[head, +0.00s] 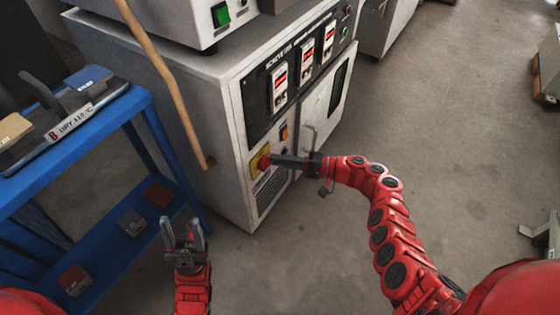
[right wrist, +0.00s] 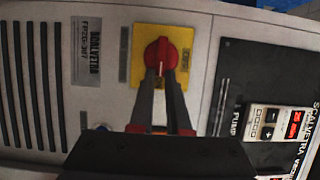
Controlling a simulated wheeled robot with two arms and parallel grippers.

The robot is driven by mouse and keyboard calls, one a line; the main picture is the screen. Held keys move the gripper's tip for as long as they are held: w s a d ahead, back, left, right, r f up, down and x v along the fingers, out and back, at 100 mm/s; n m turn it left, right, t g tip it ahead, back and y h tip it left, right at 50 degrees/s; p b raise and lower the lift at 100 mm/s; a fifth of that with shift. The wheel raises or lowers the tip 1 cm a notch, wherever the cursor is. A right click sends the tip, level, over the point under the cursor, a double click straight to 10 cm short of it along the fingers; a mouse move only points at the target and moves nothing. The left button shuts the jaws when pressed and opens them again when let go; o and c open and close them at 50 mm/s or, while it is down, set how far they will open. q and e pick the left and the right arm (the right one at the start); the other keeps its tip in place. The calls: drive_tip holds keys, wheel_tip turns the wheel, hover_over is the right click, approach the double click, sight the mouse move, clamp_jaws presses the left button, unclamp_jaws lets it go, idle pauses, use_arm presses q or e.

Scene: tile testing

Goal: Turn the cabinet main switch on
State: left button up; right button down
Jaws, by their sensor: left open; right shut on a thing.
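The cabinet (head: 215,110) is a white unit with a black control panel on its front. Its main switch (head: 263,162) is a red rotary knob on a yellow plate, low on the front's left side. The right wrist view shows the red knob (right wrist: 161,52) on the yellow plate (right wrist: 142,72). My right gripper (head: 272,161) is shut on the knob, with a finger on each side of it in the right wrist view (right wrist: 162,78). The fingers hide part of the knob and plate. My left gripper (head: 184,232) is open and empty, low in front of the blue rack.
A blue rack (head: 150,115) with tiles stands at the left. A door handle (head: 311,138) is near my right wrist.

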drive_tip(key=shift+f, duration=0.1)
idle(0.4)
drive_tip(key=c, duration=0.9)
unclamp_jaws()
drive_tip(key=shift+d, duration=0.15)
drive_tip(key=v, duration=1.7)
drive_tip(key=shift+s, duration=0.15)
